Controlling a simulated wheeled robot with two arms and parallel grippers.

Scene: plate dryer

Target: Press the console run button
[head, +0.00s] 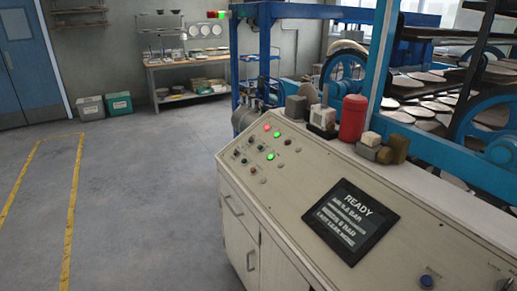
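The white console (315,190) stands in the right foreground of the head view, with a sloped top. A dark screen (350,221) on it reads READY, with smaller lines of text below. A cluster of small buttons and lamps (262,142) is at the console's far end, some lit green and one red. Their labels are too small to read, so I cannot tell which one is the run button. Neither of my grippers is in view.
A red cylinder (352,118) and several small blocks stand along the console's back edge. Behind it is a blue machine (377,60) with wheels and plates. Open floor (150,190) lies left, with yellow lines. A workbench (190,65) and bins (118,104) stand at the back.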

